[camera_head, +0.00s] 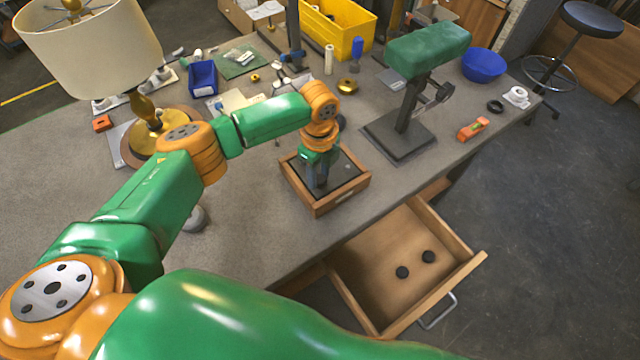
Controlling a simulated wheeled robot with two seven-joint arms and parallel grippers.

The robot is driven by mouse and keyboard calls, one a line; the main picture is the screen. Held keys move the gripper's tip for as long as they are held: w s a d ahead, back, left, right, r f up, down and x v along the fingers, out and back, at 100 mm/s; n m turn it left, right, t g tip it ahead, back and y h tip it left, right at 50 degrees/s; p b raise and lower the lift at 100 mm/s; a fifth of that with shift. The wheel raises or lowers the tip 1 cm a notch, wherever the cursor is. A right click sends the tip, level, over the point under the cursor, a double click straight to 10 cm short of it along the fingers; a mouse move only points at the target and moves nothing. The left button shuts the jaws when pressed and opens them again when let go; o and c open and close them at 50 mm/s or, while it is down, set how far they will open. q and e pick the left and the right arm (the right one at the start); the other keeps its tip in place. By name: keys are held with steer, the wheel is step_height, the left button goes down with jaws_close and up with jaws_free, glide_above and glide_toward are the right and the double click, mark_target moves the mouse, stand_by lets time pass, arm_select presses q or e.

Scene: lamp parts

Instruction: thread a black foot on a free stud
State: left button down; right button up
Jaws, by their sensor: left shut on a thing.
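A square wooden base (325,207) with a dark recessed top lies on the table near its front edge. My left gripper (318,186) points down over the middle of this base. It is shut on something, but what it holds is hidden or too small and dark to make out. A small pale spot on the base's right side may be a stud, too small to be sure. My right gripper is not in view.
The open drawer (370,250) juts out below the table's front edge. A green padded stand (410,135) is right of the base. A lamp with a cream shade (92,45) stands at the left. A blue bowl (483,65) and a yellow bin (340,30) are farther back.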

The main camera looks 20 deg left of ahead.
arm_select(q)
steer(key=shift+f, duration=0.25)
stand_by(0.5)
steer(key=c, duration=1.1)
jaws_free()
jaws_close()
steer(key=shift+s+f, duration=0.2)
